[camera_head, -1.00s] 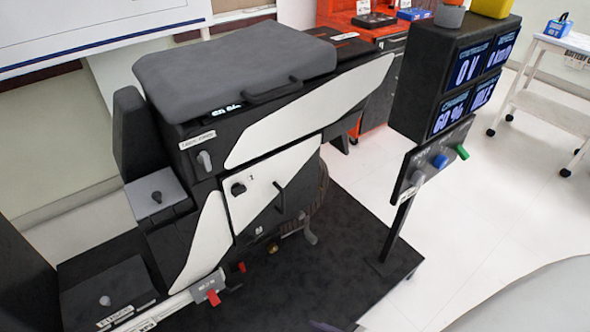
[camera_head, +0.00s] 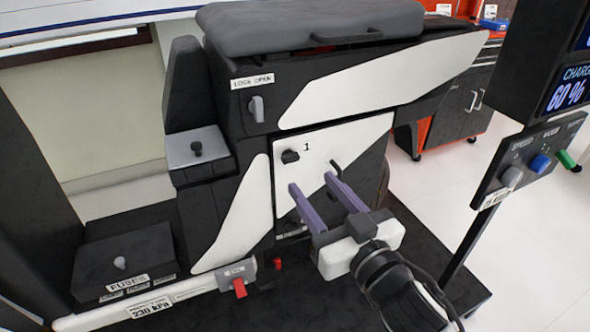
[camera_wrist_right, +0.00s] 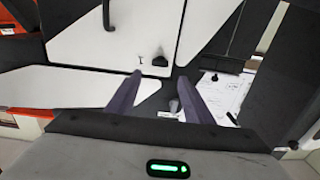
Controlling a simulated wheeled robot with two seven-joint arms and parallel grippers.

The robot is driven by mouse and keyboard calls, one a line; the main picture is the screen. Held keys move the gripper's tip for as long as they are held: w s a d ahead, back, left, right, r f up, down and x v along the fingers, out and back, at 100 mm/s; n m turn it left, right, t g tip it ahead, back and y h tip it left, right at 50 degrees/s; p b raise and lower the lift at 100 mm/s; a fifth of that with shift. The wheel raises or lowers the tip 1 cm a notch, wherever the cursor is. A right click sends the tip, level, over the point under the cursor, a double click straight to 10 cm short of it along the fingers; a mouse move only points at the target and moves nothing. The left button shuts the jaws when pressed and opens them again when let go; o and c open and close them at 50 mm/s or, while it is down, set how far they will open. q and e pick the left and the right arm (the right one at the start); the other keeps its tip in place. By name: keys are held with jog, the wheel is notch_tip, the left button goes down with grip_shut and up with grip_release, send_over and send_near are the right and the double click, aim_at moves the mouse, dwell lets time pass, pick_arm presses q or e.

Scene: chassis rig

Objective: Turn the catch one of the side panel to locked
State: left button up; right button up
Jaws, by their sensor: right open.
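The side panel (camera_head: 318,148) is a white and black plate on the dark chassis, marked "1". Catch one (camera_head: 290,156) is a small black knob at its upper left, beside the "1". The catch also shows in the right wrist view (camera_wrist_right: 160,61), above and between the fingertips. A black bar handle (camera_head: 337,168) is at the panel's right. My right gripper (camera_head: 312,190) is open and empty, with its two purple fingers pointing at the panel. The fingertips appear below and right of the catch, apart from it. My left gripper is not in view.
A grey knob (camera_head: 256,108) sits under the "LOCK OPEN" label. A red lever (camera_head: 240,288) is at the lower left of the panel. A post carries a knob box (camera_head: 530,160) at right. Pale floor (camera_head: 440,190) is clear behind the post.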

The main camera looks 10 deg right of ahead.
aim_at(292, 159)
jog(key=b+x, duration=0.1)
jog(key=x, duration=0.7)
jog(key=shift+w, duration=0.1)
jog(key=shift+w+a, duration=0.1)
jog(key=shift+w, duration=0.4)
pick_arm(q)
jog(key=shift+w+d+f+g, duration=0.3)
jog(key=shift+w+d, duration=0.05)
pick_arm(e)
jog(key=c, duration=1)
jog(key=shift+c, duration=0.2)
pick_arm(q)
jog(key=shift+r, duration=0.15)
